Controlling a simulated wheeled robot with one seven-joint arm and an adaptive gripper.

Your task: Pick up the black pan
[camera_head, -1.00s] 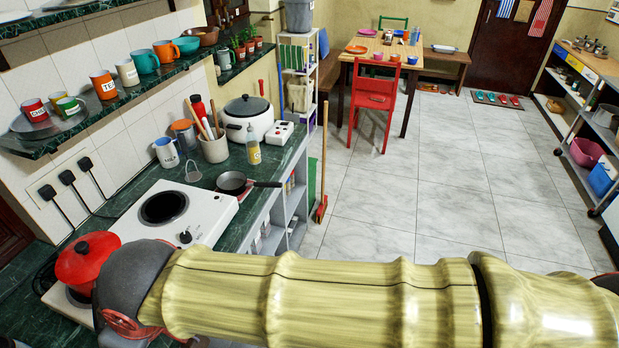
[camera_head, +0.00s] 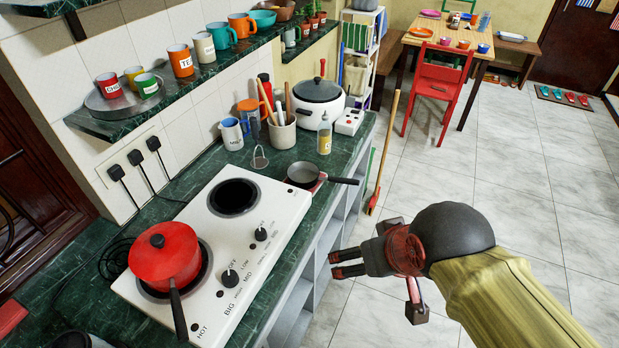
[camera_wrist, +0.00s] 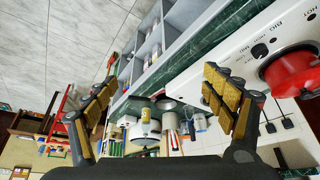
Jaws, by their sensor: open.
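The black pan (camera_head: 302,175) sits on the green counter just past the stove's far right corner, with its dark handle (camera_head: 343,181) pointing right over the counter's edge. A small red patch shows under it. My gripper (camera_head: 375,288) is in front of the counter, to the right of and nearer than the pan, clear of it. Its fingers are spread and nothing is between them. In the wrist view my gripper (camera_wrist: 159,82) is wide open; the scene is upside down, and a small dark round shape near the counter edge is probably the pan.
A white stove (camera_head: 240,215) carries a red lidded pot (camera_head: 165,262). A broom (camera_head: 386,150) leans beyond the counter's end.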

